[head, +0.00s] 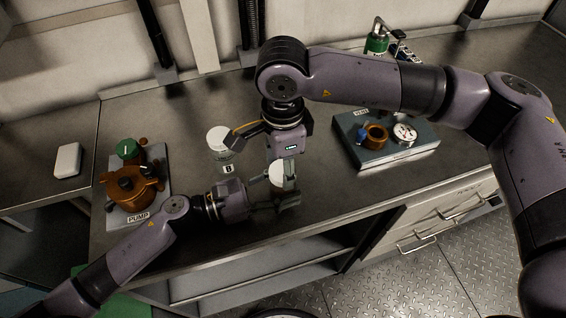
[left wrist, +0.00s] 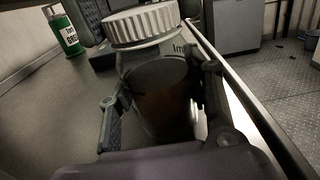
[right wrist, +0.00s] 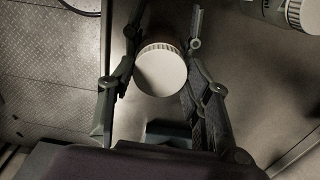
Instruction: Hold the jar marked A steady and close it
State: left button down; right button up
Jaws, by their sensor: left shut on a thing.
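A clear jar (left wrist: 155,95) with dark brown contents is upright between the fingers of my left gripper (head: 287,203). My left gripper is shut on its body; it also shows in the left wrist view (left wrist: 165,110). No letter A is readable on it. A white ribbed lid (left wrist: 140,25) sits on its mouth; I cannot tell how tight it is. The lid also shows in the right wrist view (right wrist: 160,70). My right gripper (right wrist: 163,45) points down over the jar, its fingers apart on either side of the lid. In the head view the right gripper (head: 282,170) hides part of the jar.
A white-lidded jar marked B (head: 222,150) stands just left of my right gripper. A brass pump (head: 132,187) on a plate is at the left. A grey-blue box (head: 385,150) with a dial is at the right. A green bottle (head: 377,42) stands at the back. The bench's front edge is close.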

jog(key=o, duration=0.5)
notch_tip(320, 180, up, 12)
dwell(0.6)
pick_arm(q)
jog(key=c, duration=0.7)
grip_release()
